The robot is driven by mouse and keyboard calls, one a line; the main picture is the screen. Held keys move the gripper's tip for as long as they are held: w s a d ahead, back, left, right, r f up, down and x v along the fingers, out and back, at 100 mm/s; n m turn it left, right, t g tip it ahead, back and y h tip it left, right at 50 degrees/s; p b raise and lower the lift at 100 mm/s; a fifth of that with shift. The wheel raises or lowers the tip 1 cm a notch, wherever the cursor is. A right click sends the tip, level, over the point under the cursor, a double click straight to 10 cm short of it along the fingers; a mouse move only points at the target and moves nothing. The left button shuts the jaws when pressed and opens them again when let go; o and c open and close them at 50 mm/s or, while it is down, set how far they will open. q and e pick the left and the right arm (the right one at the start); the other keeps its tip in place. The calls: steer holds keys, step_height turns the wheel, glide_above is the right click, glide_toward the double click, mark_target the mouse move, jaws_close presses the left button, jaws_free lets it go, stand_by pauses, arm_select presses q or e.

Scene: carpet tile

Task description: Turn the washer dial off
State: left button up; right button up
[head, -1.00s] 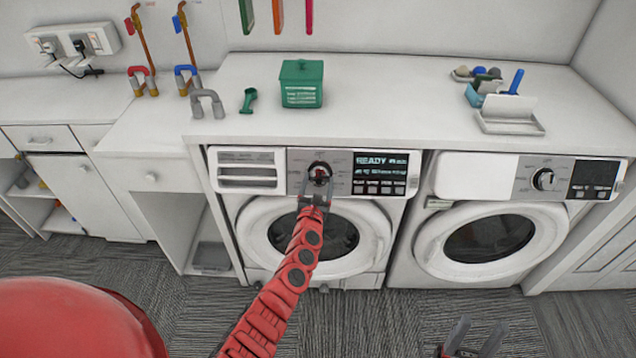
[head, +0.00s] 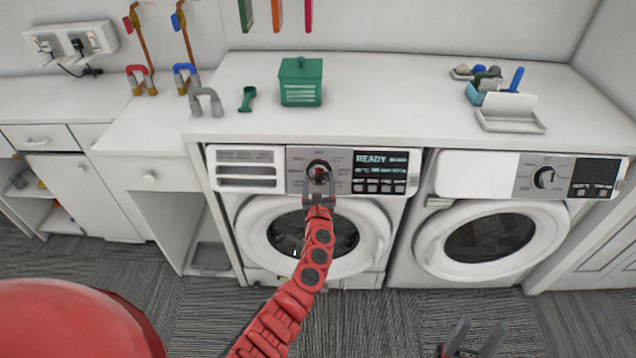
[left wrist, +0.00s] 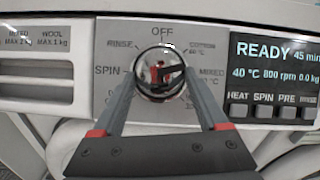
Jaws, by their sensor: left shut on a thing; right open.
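The washer dial (head: 319,166) is a round silver knob on the left machine's grey panel. It also shows in the left wrist view (left wrist: 159,57), with OFF printed above it, SPIN to its left and MIXED to its right. My left gripper (left wrist: 160,82) is shut on the dial, one finger on each side. It also shows in the head view (head: 319,182). A dark mark on the dial's face points roughly right, but its exact setting is hard to tell. The washer display (left wrist: 275,60) reads READY and 40 °C. My right gripper (head: 470,338) is open and empty, low at the right.
A second machine (head: 480,218) with its own dial (head: 544,178) stands to the right. The counter (head: 400,100) above holds a green box (head: 301,85) and a blue caddy (head: 478,95). The floor in front is clear.

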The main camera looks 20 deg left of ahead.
arm_select(q)
steer(key=n, duration=0.1)
steer(key=n+g+y+b, duration=0.1)
steer(key=n, duration=0.1)
steer(key=n+y, duration=0.1)
steer(key=n, duration=0.1)
steer(key=shift+w+d, duration=0.15)
steer(key=shift+d, duration=0.15)
steer(key=n+g+y+b, duration=0.1)
steer(key=n, duration=0.1)
steer(key=n+g+y+b, duration=0.1)
steer(key=n, duration=0.1)
steer(key=shift+w+d+n, duration=0.1)
steer(key=shift+d+n, duration=0.05)
steer(key=shift+n, duration=0.15)
steer(key=n+g+b, duration=0.1)
steer(key=n, duration=0.1)
steer(key=n+g+b, duration=0.1)
steer(key=n, duration=0.1)
steer(key=shift+w+d+r+y, duration=0.1)
steer(key=shift+r+y, duration=0.1)
steer(key=shift+y, duration=0.2)
steer(key=shift+w+r+n+g+b, duration=0.15)
steer(key=shift+n+g+b, duration=0.65)
steer(key=shift+n, duration=1.1)
steer(key=shift+r, duration=0.15)
steer(key=o, duration=1.3)
steer(key=shift+c, duration=0.2)
